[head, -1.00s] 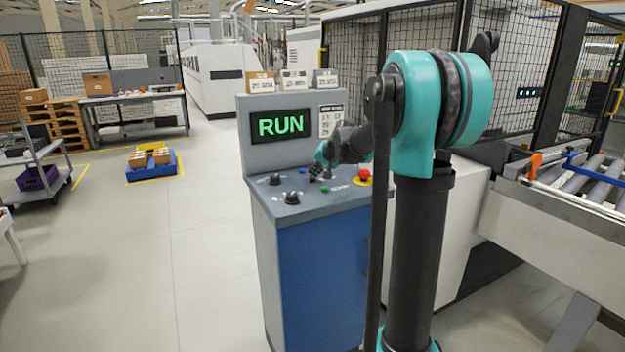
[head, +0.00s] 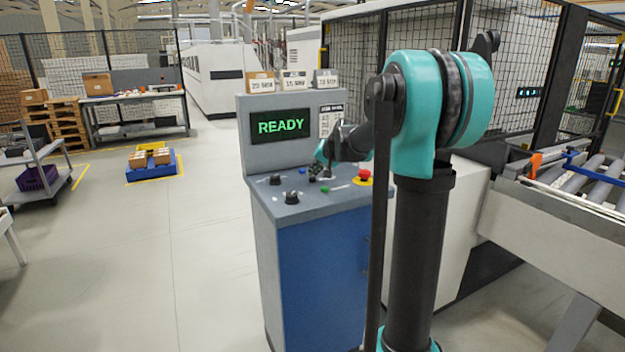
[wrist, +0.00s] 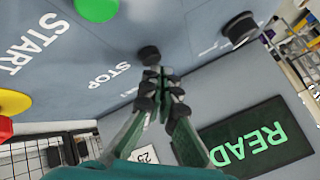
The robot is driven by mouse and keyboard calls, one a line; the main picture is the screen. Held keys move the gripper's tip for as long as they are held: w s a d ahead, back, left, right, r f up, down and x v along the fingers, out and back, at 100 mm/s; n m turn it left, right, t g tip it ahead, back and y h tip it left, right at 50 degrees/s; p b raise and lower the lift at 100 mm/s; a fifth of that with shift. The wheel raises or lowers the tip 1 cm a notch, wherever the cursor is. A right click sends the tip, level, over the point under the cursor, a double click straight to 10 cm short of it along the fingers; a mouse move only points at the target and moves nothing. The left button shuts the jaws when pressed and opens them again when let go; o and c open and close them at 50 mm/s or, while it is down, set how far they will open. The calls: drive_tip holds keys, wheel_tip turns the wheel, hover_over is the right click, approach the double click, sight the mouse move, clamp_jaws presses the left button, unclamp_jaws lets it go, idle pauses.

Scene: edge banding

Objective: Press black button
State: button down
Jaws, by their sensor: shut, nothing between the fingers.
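The black button (wrist: 148,53) stands on the grey panel beside the STOP label in the wrist view. My gripper (wrist: 162,75) is shut and empty, with its fingertips right at the button's edge; I cannot tell if they touch it. In the head view my gripper (head: 319,172) points down over the console (head: 318,210), and its fingers hide most of the button area. The console screen (head: 281,126) reads READY in green; the same screen (wrist: 252,140) shows upside down in the wrist view.
A green START button (wrist: 97,8) and a red emergency stop (head: 365,174) on a yellow base are close by. Black knobs (head: 291,198) sit at the panel's left. A roller conveyor (head: 590,180) and black mesh fence (head: 420,40) stand to the right.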

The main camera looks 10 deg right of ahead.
sight(314, 178)
drive_tip(key=shift+r, duration=0.4)
drive_tip(key=shift+r, duration=0.1)
drive_tip(key=shift+r, duration=2.4)
